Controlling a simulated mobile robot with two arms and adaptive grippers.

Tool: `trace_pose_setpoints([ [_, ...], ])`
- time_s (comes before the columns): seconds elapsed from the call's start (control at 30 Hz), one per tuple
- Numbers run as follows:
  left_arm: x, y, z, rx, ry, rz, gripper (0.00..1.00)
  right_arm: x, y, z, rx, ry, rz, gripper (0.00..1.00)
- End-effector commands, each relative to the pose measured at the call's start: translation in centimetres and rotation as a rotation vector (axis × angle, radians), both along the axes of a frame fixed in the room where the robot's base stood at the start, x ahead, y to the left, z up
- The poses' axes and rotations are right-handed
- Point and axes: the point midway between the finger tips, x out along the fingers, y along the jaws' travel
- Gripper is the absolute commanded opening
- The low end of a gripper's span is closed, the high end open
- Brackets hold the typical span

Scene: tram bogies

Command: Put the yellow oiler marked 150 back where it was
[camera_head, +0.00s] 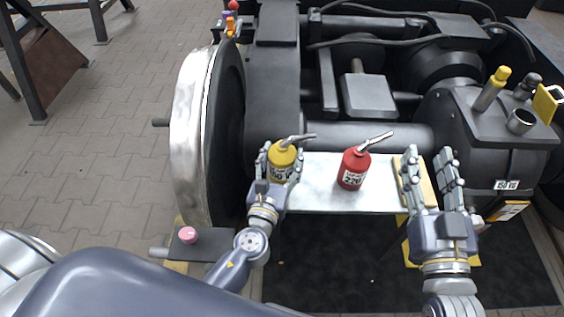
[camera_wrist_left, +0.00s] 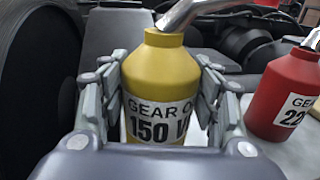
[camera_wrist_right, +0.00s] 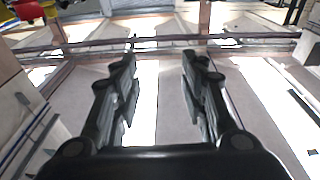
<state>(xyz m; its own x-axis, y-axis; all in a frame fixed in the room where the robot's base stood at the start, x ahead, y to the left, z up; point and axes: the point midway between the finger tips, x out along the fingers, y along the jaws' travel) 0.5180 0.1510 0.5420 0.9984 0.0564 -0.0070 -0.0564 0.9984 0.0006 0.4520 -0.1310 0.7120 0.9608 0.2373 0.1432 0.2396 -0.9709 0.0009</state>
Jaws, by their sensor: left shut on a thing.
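The yellow oiler (camera_head: 281,161) has a grey spout and stands upright at the left end of a pale shelf (camera_head: 326,198). In the left wrist view the yellow oiler (camera_wrist_left: 160,87) shows a label reading GEAR O and 150. My left gripper (camera_head: 280,165) has its fingers on both sides of it and is shut on it. I cannot tell whether its base touches the shelf. My right gripper (camera_head: 430,172) is open and empty, right of the shelf; its spread fingers (camera_wrist_right: 160,85) show in the right wrist view.
A red oiler (camera_head: 353,168) marked 220 stands on the shelf, right of the yellow one. A wooden block (camera_head: 427,184) is by my right gripper. A large wheel (camera_head: 195,130) stands at the left. A gearbox (camera_head: 500,140) with a label reading 150 is at the right.

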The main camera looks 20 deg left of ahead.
Motion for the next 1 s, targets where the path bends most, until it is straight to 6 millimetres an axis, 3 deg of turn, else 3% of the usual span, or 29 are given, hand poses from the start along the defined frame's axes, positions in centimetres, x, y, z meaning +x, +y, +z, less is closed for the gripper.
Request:
trace_pose_setpoints([
  [0.23,0.0,0.0,-0.6,0.000,-0.003,0.000,0.19,-0.5,0.3,2.8,0.038,-0.143,0.009,0.40],
  [0.8,0.0,0.0,-0.9,0.000,-0.003,0.000,0.19,-0.8,0.3,3.7,0.050,-0.188,0.010,0.40],
  [0.83,0.0,0.0,-1.0,0.000,0.000,0.000,0.62,-0.8,0.3,3.8,0.051,-0.191,0.010,0.40],
  [0.9,0.0,0.0,-1.0,0.000,0.000,0.000,0.78,-0.8,0.3,3.8,0.051,-0.192,0.010,0.40],
  [1.0,0.0,0.0,-1.0,0.000,0.000,0.000,0.78,-0.8,0.3,3.8,0.051,-0.191,0.010,0.40],
])
